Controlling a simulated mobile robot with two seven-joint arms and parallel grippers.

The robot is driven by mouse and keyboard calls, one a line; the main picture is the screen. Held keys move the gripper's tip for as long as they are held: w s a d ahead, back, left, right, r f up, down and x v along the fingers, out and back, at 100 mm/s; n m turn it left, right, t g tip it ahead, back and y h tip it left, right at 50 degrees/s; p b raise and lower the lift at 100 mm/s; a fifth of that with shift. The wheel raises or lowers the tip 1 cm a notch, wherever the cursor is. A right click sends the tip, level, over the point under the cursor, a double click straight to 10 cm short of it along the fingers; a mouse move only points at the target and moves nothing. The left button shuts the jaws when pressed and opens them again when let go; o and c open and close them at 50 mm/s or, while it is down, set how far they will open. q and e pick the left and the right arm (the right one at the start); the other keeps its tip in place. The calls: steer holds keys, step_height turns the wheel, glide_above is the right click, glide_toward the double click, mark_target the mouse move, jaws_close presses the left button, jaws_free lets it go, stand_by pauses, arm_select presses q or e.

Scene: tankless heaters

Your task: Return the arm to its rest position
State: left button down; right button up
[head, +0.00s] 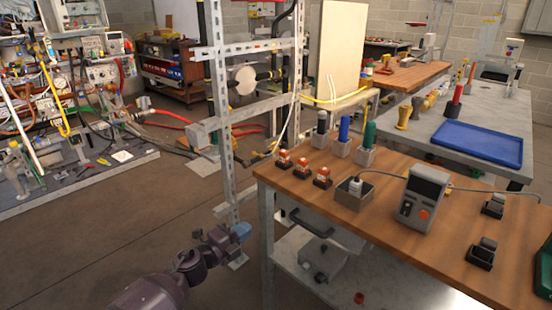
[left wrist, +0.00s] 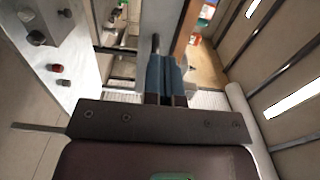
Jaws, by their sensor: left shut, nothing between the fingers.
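My left gripper (head: 241,231) is in the lower middle of the head view, with its arm coming in from the bottom left. It is beside the left end of the wooden-topped workbench (head: 385,200), lower than the bench top and in front of the metal frame's post. In the left wrist view its blue fingertips (left wrist: 161,75) are together with nothing between them. My right gripper does not show in either view.
A slotted metal frame (head: 222,130) stands just behind my left gripper. Open floor (head: 90,250) lies to the left.

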arm_select(q)
steer(key=s+a+r+n+t+y+p, duration=0.1)
steer(key=s+a+r+n+t+y, duration=0.35)
steer(key=n, duration=0.75)
steer(key=s+a+f+n+g+y+p, duration=0.1)
steer(key=s+a+f+n+g+y, duration=0.1)
steer(key=s, duration=1)
steer(key=s+a+f+n+g+y+p, duration=0.2)
steer(key=s+f+n, duration=0.3)
steer(key=s, duration=0.7)
steer(key=s+a+f+n+g+y+p, duration=0.2)
steer(key=s+a+f+n+g, duration=0.1)
steer(key=s, duration=1)
steer(key=shift+a+f+n+g, duration=0.4)
steer(key=shift+a+n, duration=0.4)
steer(key=shift+n, duration=0.3)
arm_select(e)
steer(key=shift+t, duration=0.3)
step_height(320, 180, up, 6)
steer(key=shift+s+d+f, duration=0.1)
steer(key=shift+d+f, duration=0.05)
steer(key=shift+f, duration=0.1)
arm_select(q)
steer(key=shift+w+y, duration=0.1)
steer(key=shift+y, duration=0.15)
